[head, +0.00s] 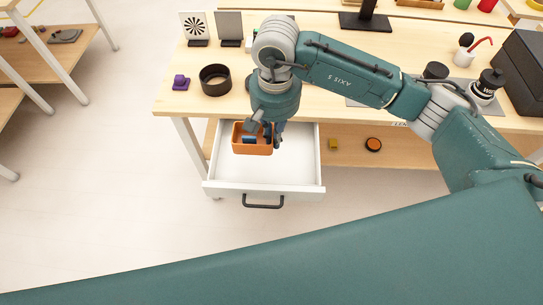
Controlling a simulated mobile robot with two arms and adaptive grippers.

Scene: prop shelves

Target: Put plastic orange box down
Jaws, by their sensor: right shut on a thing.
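The plastic orange box (252,146) is in or just above an open white drawer (296,170), toward its left back part. A small blue thing (249,140) shows inside the box. My right gripper (266,134) points down at the box's right back side and is shut on it. The fingertips are partly hidden by the box and the gripper body. I cannot tell whether the box's bottom touches the drawer floor. My left gripper is not in view.
The drawer's black handle (263,202) faces the front. The wooden table (192,97) holds a black ring (215,80), a purple thing (180,82) and a dark box (526,65). A yellow block (333,145) and an orange round thing (373,144) lie on the lower shelf. The drawer's right part is clear.

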